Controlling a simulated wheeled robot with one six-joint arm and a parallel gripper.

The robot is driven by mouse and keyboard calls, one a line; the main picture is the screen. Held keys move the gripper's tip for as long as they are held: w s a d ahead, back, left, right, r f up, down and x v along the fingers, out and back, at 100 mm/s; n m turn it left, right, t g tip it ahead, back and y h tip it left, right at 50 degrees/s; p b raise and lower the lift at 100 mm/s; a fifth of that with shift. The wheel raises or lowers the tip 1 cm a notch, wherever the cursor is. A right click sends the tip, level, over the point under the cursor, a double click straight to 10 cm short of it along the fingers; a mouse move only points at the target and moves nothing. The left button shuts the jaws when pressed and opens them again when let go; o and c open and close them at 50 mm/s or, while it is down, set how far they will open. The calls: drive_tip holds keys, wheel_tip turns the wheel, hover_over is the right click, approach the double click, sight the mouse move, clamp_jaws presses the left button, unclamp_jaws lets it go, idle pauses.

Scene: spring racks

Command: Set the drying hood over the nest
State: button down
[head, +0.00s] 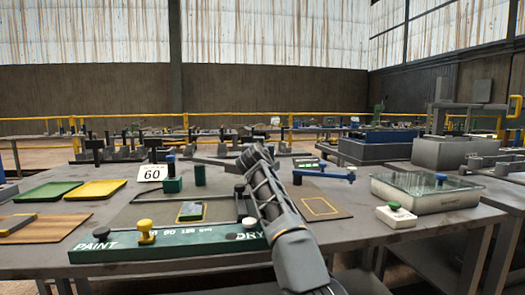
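A small green-and-blue piece in a yellow outline (190,211) lies on the grey plate left of my arm. A brown board with an empty yellow rectangle (320,208) lies right of my arm. I cannot tell which of these two places is the nest. My arm reaches from the bottom centre up to the table's middle. Its far end, my gripper (257,156), is well left of the hood and apart from it. Its fingers do not show clearly.
A green rail marked PAINT and DRY, with a yellow knob (146,231), runs along the front. A white block with a green knob (396,215) stands before the hood. A blue bar (325,174), green and yellow trays (96,190) and a "60" sign (153,173) stand around.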

drive_tip(key=shift+a, duration=0.1)
drive_tip(key=c, duration=0.8)
unclamp_jaws()
drive_tip(key=shift+s+f+b, duration=0.2)
drive_tip(key=shift+s+b, duration=0.3)
drive_tip(key=shift+b, duration=0.2)
drive_tip(key=shift+s+a+r+b, duration=0.1)
drive_tip(key=shift+s+a+b, duration=0.45)
drive_tip(key=shift+s, duration=1.55)
drive_tip(key=shift+s+a+b, duration=0.25)
drive_tip(key=shift+s+b, duration=0.6)
drive_tip(key=shift+s, duration=1.25)
drive_tip(key=shift+s+a+r+b, duration=0.1)
drive_tip(key=shift+s+a+b, duration=0.45)
drive_tip(key=shift+s, duration=1.55)
drive_tip(key=shift+d, duration=0.15)
drive_tip(key=shift+c, duration=0.2)
